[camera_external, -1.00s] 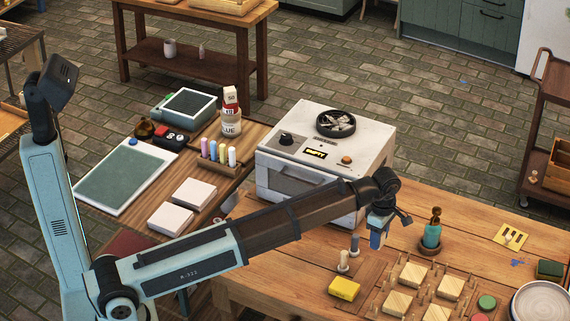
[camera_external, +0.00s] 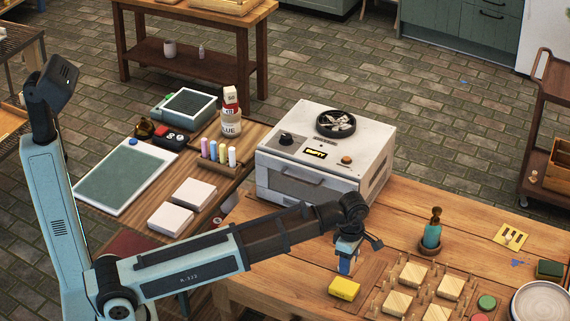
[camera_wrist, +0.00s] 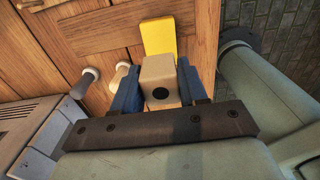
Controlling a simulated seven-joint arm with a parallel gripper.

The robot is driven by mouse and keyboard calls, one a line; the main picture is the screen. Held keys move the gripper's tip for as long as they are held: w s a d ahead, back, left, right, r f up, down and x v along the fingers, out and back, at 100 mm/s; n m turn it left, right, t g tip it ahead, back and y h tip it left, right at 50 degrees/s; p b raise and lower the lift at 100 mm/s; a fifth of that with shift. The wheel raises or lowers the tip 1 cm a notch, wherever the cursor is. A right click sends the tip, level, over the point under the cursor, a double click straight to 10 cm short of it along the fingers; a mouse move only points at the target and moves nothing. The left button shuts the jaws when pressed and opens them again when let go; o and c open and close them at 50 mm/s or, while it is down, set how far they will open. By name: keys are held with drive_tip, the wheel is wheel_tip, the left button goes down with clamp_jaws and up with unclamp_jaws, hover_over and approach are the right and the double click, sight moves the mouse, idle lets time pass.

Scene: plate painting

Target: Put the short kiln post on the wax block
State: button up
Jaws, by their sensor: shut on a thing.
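My gripper (camera_external: 346,268) has blue fingers and is shut on a beige, square-ended post with a dark round hole, which I take as the short kiln post (camera_wrist: 160,78). The external view does not show the post clearly. The yellow wax block (camera_external: 344,289) lies on the wooden table just below and in front of my gripper. In the wrist view the wax block (camera_wrist: 158,36) shows just beyond the held post, which covers its near end. The post appears apart from the block, but I cannot tell its exact height.
Two slim pegs, one grey-topped (camera_wrist: 91,75) and one pale (camera_wrist: 122,68), stand left of my fingers. A white kiln (camera_external: 315,160) is behind.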

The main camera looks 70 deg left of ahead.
sight(346, 286)
drive_tip(key=shift+f, duration=3.3)
drive_tip(key=shift+f, duration=0.15)
drive_tip(key=o, duration=1.1)
wheel_tip(346, 286, up, 12)
drive_tip(key=shift+r, duration=0.15)
